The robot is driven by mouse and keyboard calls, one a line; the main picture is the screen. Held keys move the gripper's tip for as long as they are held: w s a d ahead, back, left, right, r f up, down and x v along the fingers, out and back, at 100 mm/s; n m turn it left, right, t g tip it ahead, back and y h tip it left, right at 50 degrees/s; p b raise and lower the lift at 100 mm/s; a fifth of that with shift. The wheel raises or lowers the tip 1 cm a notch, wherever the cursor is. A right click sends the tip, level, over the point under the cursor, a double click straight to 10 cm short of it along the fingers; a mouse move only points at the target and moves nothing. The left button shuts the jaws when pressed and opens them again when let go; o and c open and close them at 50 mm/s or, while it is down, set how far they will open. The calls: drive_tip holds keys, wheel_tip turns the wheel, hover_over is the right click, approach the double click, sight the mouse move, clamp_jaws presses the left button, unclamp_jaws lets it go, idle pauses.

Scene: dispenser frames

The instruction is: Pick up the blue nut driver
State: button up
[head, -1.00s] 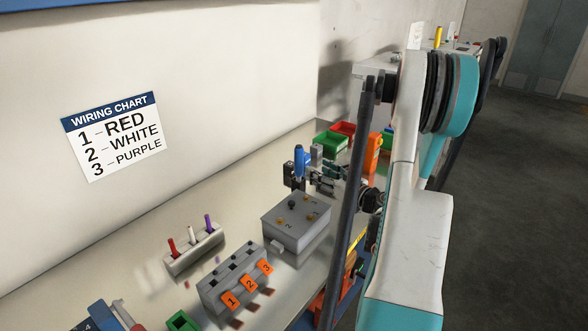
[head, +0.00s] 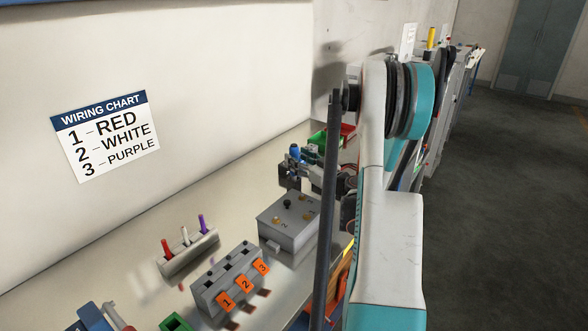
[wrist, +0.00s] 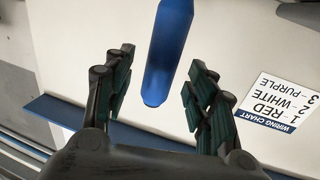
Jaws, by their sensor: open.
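The blue nut driver (wrist: 168,50) shows in the wrist view as a smooth blue handle between the two dark finger pads. It comes in from the top edge, and its far end is out of that view. My gripper (wrist: 153,85) is open, with a visible gap between the handle and each finger. In the head view the blue handle (head: 294,153) stands upright at the back of the bench, partly hidden by my gripper (head: 312,170). I cannot tell how the tool is held below.
A grey box (head: 288,228) with knobs stands in front of my gripper. A numbered dispenser block (head: 229,277) and a rack of red, white and purple pieces (head: 188,251) stand nearer. The wiring chart (head: 105,136) hangs on the wall.

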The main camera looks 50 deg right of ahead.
drive_tip(key=shift+w+d, duration=0.2)
drive_tip(key=shift+w, duration=1)
clamp_jaws()
drive_tip(key=shift+r, duration=0.1)
